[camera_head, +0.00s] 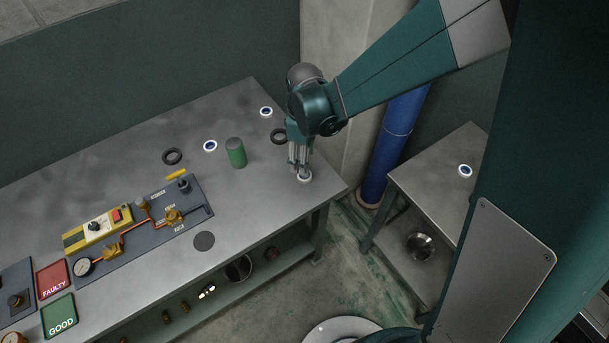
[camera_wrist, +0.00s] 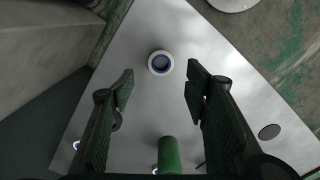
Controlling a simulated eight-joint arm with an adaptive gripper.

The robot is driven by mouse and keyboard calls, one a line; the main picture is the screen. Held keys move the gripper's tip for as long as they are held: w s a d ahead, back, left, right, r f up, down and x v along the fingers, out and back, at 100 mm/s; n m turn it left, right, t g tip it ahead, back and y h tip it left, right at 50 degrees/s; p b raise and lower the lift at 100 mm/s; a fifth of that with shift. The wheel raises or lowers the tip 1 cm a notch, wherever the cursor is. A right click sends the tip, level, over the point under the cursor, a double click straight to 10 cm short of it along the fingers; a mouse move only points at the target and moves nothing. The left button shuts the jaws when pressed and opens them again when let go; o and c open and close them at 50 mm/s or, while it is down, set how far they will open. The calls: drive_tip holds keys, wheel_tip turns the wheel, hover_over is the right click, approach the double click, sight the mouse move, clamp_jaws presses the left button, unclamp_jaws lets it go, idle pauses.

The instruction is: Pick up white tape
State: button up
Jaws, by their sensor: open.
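A white tape roll (camera_head: 304,178) with a blue inner ring lies flat near the right corner of the metal workbench. My gripper (camera_head: 299,168) points down just above it and partly covers it in the head view. In the wrist view the same white tape roll (camera_wrist: 151,63) lies ahead of my open gripper (camera_wrist: 160,76), centred between its two fingers with space on both sides. The gripper is empty. Other white tape rolls lie farther back on the bench (camera_head: 266,111), near its middle (camera_head: 210,146) and on the side table (camera_head: 465,171).
A green cylinder (camera_head: 236,155) stands left of my gripper. Black rings lie behind the gripper (camera_head: 279,136) and farther left (camera_head: 172,156). A gauge-and-pipe board (camera_head: 190,222) and a flat dark disc (camera_head: 204,241) are left. The bench (camera_head: 262,205) ends close to the tape's right.

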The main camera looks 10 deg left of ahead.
sight(304, 177)
drive_tip(key=shift+f, duration=1.3)
drive_tip(key=shift+s+f, duration=0.15)
drive_tip(key=shift+f, duration=2.45)
drive_tip(key=c, duration=0.8)
